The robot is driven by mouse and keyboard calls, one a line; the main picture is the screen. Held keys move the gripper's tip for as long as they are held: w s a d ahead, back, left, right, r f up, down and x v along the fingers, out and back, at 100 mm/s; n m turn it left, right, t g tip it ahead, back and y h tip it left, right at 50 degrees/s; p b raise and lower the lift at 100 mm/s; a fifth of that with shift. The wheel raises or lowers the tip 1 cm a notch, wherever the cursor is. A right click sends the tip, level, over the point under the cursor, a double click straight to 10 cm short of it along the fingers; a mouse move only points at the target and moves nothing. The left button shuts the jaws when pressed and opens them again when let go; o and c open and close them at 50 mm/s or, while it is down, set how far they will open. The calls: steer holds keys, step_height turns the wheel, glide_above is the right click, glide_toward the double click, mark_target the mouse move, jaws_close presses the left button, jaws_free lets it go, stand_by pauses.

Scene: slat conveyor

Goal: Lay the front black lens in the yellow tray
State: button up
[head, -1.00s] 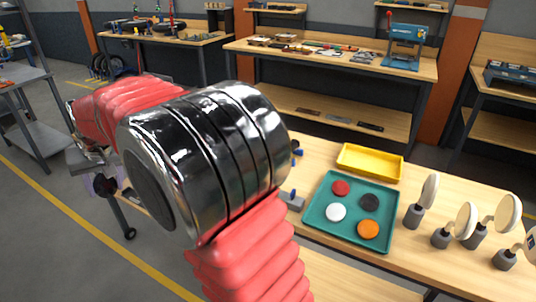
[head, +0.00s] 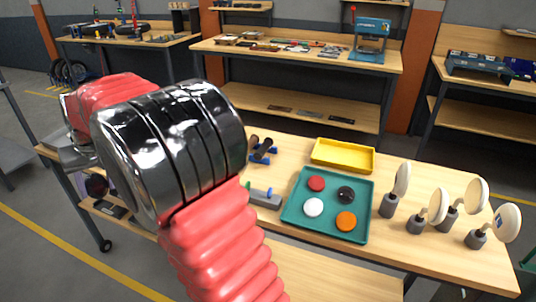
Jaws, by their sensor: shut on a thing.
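My gripper (head: 78,158) is at the far left of the head view, small and partly hidden behind my arm. It is shut on a dark lens, whose purplish round glass (head: 96,186) shows just below it. The rest of this lens is hard to make out. The yellow tray (head: 343,166) lies empty on the bench, behind the teal tray and well to the right of my gripper. Other black barrel shapes (head: 262,147) with blue supports are on the bench just right of my black arm joint.
A teal tray (head: 290,213) holds red, black, white and orange discs. Several round cream discs on grey stands (head: 388,205) are on the right. A grey fixture with blue pegs (head: 263,199) is left of the teal tray. My arm hides the bench's left part.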

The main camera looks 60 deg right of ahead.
steer(key=s+d+f+n+g, duration=0.1)
steer(key=s+d+f+g, duration=0.1)
steer(key=d, duration=0.9)
steer(key=s+d+f+n+g, duration=0.1)
steer(key=d+n+g, duration=0.1)
steer(key=d, duration=0.8)
steer(key=n+g+h, duration=0.8)
steer(key=n+h, duration=0.2)
steer(key=h, duration=0.1)
glide_above(354, 161)
steer(key=shift+a, duration=0.1)
steer(key=shift+f, duration=0.1)
steer(key=shift+f, duration=3.05)
steer(key=shift+f, duration=1.85)
